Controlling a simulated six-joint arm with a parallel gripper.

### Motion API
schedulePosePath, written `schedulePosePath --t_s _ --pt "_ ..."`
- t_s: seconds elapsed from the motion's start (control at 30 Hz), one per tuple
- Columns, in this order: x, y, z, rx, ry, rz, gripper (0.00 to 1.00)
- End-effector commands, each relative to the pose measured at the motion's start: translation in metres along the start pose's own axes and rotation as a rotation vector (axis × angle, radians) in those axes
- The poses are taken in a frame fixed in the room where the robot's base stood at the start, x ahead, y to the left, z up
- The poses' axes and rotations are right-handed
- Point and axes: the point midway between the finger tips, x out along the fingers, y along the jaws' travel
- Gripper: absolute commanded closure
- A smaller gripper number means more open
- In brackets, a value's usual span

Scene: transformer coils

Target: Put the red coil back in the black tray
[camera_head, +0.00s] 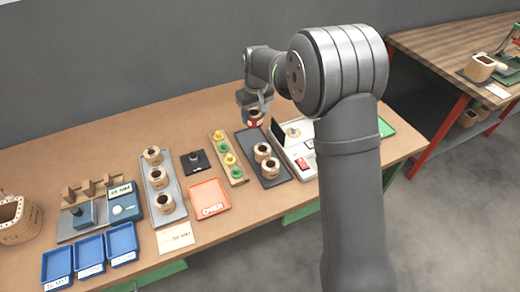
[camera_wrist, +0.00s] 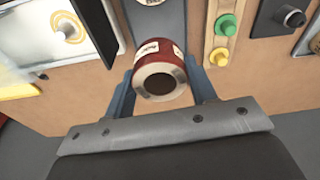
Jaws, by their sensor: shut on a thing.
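My gripper (camera_head: 254,108) is shut on the red coil (camera_head: 256,119), which sits between the two fingers. In the wrist view the gripper (camera_wrist: 162,78) holds the red coil (camera_wrist: 150,52) by its sides, with its pale ring face and dark hole towards the camera. The black tray (camera_head: 277,181) has two tan coils (camera_head: 266,159) in its nearer part. In the head view the red coil is at the tray's far end. In the wrist view the tray (camera_wrist: 160,22) runs up behind the coil; the gap between them cannot be told.
A white tester unit (camera_head: 300,165) with a raised dark panel stands just right of the tray. A wooden strip with green and yellow posts (camera_head: 226,157) lies just left. A grey tray (camera_head: 164,197) of tan coils and an orange tray (camera_head: 209,197) are further left.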

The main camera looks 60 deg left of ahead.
Motion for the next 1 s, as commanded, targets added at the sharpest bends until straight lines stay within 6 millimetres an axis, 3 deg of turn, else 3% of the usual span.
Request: schedulePosePath --t_s 0.2,0.47,0.63,1.0 --pt "0.042 -0.002 0.006 -0.002 -0.005 -0.002 0.80" --pt "0.065 -0.002 0.008 -0.002 -0.002 -0.002 0.80" --pt "0.089 -0.002 0.011 -0.002 -0.003 -0.003 0.80" --pt "0.096 -0.002 0.012 -0.002 0.000 -0.002 0.80"
